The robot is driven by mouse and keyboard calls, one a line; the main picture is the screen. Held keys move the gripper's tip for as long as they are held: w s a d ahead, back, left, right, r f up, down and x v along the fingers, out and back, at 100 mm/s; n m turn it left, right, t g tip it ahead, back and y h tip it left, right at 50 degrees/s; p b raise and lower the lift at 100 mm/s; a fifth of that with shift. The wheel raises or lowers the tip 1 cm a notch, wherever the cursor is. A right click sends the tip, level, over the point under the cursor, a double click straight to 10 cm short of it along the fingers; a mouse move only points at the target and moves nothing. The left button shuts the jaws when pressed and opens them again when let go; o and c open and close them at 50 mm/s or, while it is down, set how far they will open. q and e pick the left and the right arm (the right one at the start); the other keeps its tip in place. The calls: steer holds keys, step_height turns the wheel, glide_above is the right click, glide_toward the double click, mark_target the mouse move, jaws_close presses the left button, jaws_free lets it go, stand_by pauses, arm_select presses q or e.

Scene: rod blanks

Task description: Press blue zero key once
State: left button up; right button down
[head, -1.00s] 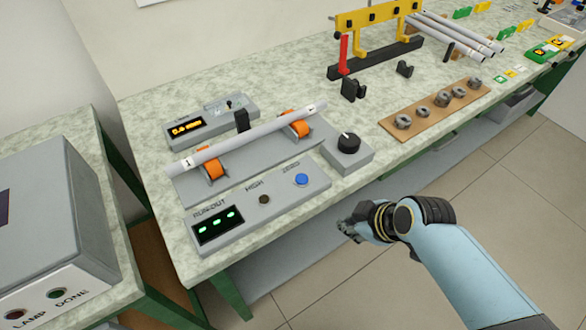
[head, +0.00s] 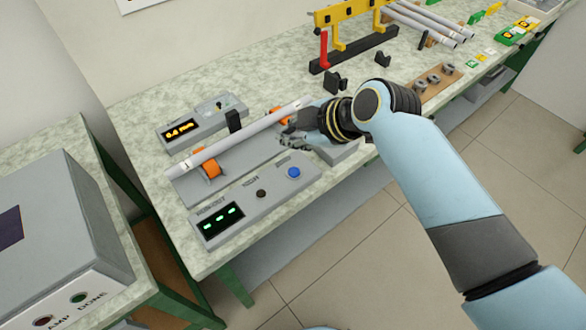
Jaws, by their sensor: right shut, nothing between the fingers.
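The blue zero key (head: 294,172) is a round button at the right end of the grey runout box (head: 262,208), which lies at the table's front edge. The box's display shows green dashes, and a dark round button (head: 261,193) sits left of the blue key. My right gripper (head: 287,141) is shut and empty, above and behind the blue key in the picture, by the right end of the roller stand. It looks apart from the key; its exact height is hard to tell. My left gripper is not in view.
A grey rod (head: 235,140) lies on orange rollers (head: 208,169) behind the box. My right arm hides most of the knob box (head: 338,155). A yellow rack (head: 352,18) and a wooden board with metal rings (head: 436,82) stand farther back. A grey cabinet (head: 70,220) is at left.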

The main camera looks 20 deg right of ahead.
steer(key=shift+f, duration=0.15)
steer(key=b, duration=0.7)
glide_above(292, 173)
step_height(292, 173, down, 7)
steer(key=shift+s+r, duration=0.1)
steer(key=shift+f+b, duration=0.55)
steer(key=shift+f, duration=0.3)
steer(key=shift+f, duration=0.1)
steer(key=shift+f, duration=0.3)
steer(key=shift+f+b, duration=0.4)
steer(key=shift+b, duration=0.05)
stand_by(0.6)
stand_by(0.4)
steer(key=shift+r+p, duration=0.8)
steer(key=shift+p, duration=0.05)
